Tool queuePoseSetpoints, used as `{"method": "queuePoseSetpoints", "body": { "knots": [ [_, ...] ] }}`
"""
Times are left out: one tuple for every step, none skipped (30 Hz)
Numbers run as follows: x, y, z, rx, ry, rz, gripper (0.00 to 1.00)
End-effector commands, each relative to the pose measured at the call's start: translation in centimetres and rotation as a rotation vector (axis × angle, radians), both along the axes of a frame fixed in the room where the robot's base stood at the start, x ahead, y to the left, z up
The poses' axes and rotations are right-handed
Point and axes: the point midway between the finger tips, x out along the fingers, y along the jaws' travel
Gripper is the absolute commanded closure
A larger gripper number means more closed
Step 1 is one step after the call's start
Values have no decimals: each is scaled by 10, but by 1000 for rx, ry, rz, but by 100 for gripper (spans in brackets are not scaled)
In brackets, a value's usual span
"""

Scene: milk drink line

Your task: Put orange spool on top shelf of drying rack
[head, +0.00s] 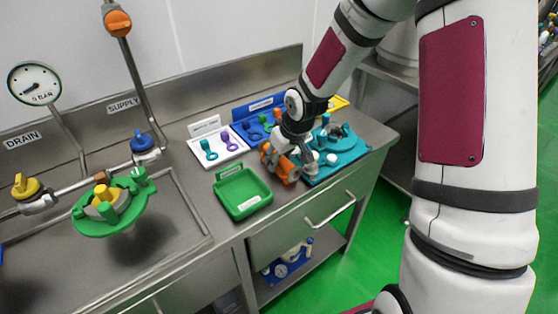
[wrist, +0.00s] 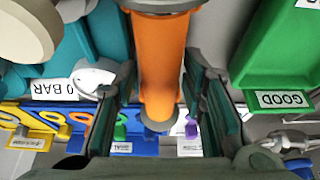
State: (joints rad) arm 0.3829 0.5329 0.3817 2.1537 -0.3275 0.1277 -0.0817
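The orange spool (head: 279,163) is at my gripper (head: 296,170), just above or on the steel counter between the green tray and the teal tray; the head view does not settle its height. In the wrist view the spool (wrist: 160,62) lies lengthwise between the two dark teal fingers (wrist: 158,85).
The green tray (head: 218,188), labelled GOOD in the wrist view, is empty. The teal tray (head: 318,176) holds several parts. White (head: 200,142) and blue (head: 240,113) boards with small parts stand behind.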

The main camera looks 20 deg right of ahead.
Motion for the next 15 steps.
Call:
{"method": "queuePoseSetpoints", "body": {
  "knots": [
    [0,0,0,0,0,0,62],
    [0,0,0,0,0,0,62],
    [0,0,0,0,0,0,62],
    [0,0,0,0,0,0,62],
    [0,0,0,0,0,0,62],
    [0,0,0,0,0,0,62],
    [0,0,0,0,0,0,62],
    [0,0,-1,0,0,0,62],
    [0,0,-1,0,0,0,62],
    [0,0,-1,0,0,0,62],
    [0,0,-2,0,0,0,65],
    [0,0,-1,0,0,0,74],
    [0,0,-1,0,0,0,81],
    [0,0,-1,0,0,0,87],
    [0,0,-1,0,0,0,96]
  ]
}}
